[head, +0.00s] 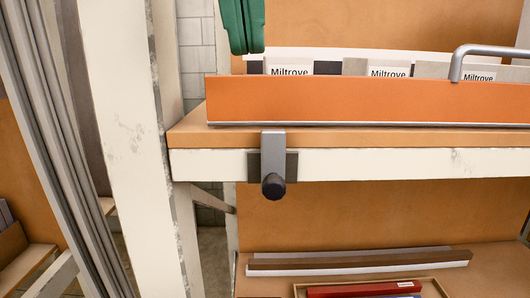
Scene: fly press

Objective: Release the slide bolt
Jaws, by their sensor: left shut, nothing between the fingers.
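The slide bolt (272,165) is on the cream front edge of the shelf in the head view. It has a grey metal bracket over a dark plate, with a round black knob (273,186) at its lower end. My left gripper (246,50) is green and comes in at the top of the view. It is shut and empty, above the bolt and a little to its left, apart from it. Its upper part is cut off by the picture's edge. My right gripper is not in view.
An orange tray (370,101) with boxes labelled Miltrove and a grey handle (457,62) sits on the shelf (190,136) behind the bolt. A cream post (120,120) stands to the left. Flat bars (350,262) and a red item (362,289) lie on the lower shelf.

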